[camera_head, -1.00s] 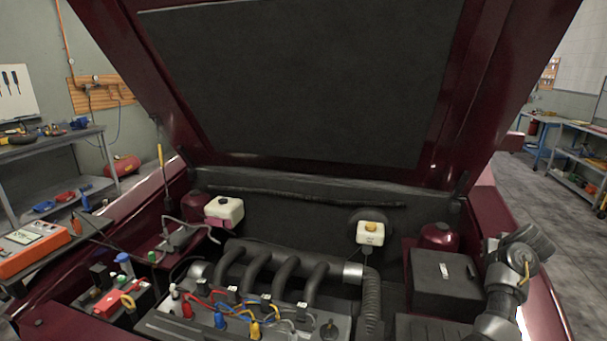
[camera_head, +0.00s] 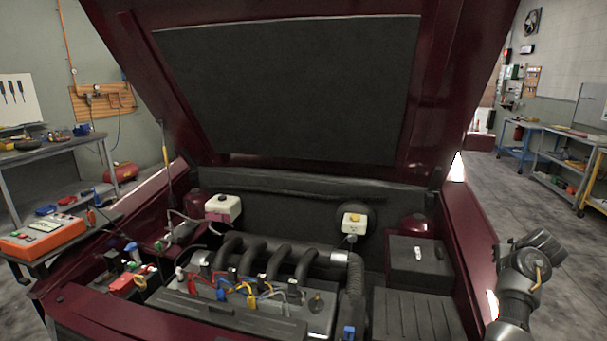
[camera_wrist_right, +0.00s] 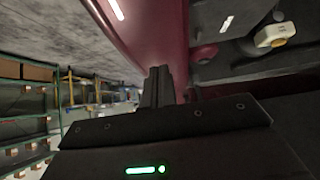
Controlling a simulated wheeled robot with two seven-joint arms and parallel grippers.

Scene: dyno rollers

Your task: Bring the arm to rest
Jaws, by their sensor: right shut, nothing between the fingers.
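My right gripper (camera_wrist_right: 158,88) shows in the right wrist view with its fingers together and nothing between them. It points toward the dark red car body (camera_wrist_right: 160,35), and I cannot tell the gap to it. In the head view my right arm (camera_head: 522,285) is at the lower right, beside the car's right fender (camera_head: 468,225). I cannot make out the fingertips there. My left arm and gripper are not in view.
The hood (camera_head: 290,90) stands open above the engine bay. A black box (camera_head: 418,262) sits at the bay's right side. An orange device (camera_head: 42,238) stands on a bench at left. Floor (camera_head: 510,200) is clear to the right, with shelving (camera_head: 560,165) beyond.

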